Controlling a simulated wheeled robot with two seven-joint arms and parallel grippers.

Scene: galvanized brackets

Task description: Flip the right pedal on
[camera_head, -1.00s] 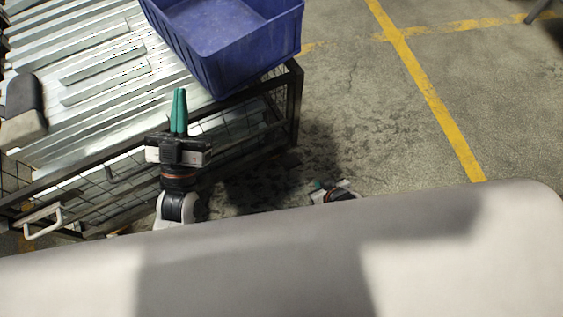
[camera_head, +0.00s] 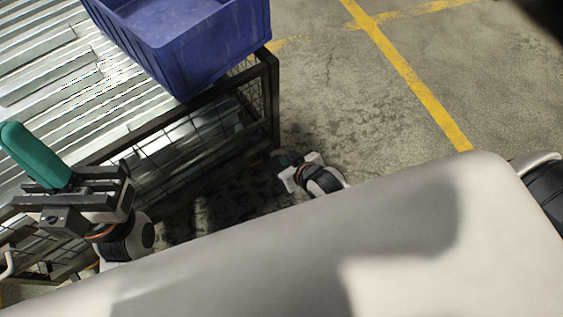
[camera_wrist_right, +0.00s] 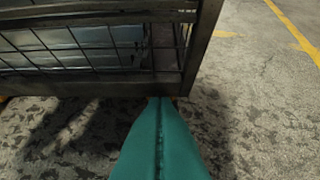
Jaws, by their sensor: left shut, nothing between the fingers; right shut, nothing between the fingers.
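I cannot make out the right pedal in either view. The wheeled cart or cage (camera_head: 274,105) with a dark frame and mesh side stands at the left; its lower corner also shows in the right wrist view (camera_wrist_right: 190,85). My left gripper (camera_head: 12,133) is shut, its teal fingers tilted up-left in front of the cart's top edge. My right gripper (camera_head: 282,160) is low near the floor by the cart's near corner, partly hidden by its own wrist. In the right wrist view its teal fingers (camera_wrist_right: 160,104) are shut and empty, their tips appearing just below the cart's bottom rail.
Concrete floor (camera_head: 350,90) with yellow lines (camera_head: 415,85) is free to the right. A large pale part of mine covers the lower view.

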